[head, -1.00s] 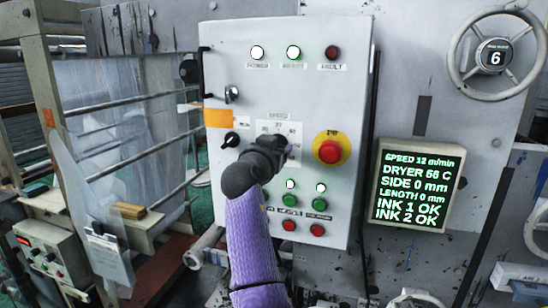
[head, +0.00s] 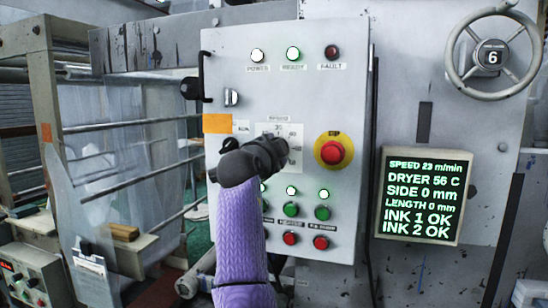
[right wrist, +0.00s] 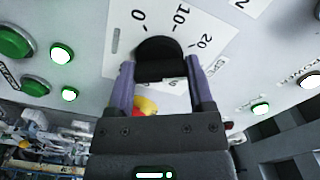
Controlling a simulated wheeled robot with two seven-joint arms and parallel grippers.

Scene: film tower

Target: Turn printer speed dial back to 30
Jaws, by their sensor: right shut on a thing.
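The speed dial is a black knob (right wrist: 157,48) on a white scale plate (head: 290,130). My right gripper (right wrist: 160,72) is shut on the knob, one finger on each side, in the right wrist view. The marks 0, 10 and 20 show around the knob there; the pointer's exact mark cannot be told. In the head view my right gripper (head: 276,153) covers the knob. The readout screen (head: 422,196) shows speed 23 m/min. My left gripper is not in view.
The red stop button (head: 333,152) on its yellow ring is just right of the dial. Green buttons (head: 291,210) and red buttons (head: 291,238) sit below. A black handle (head: 200,85) juts from the panel's left edge. A handwheel (head: 491,54) is at upper right.

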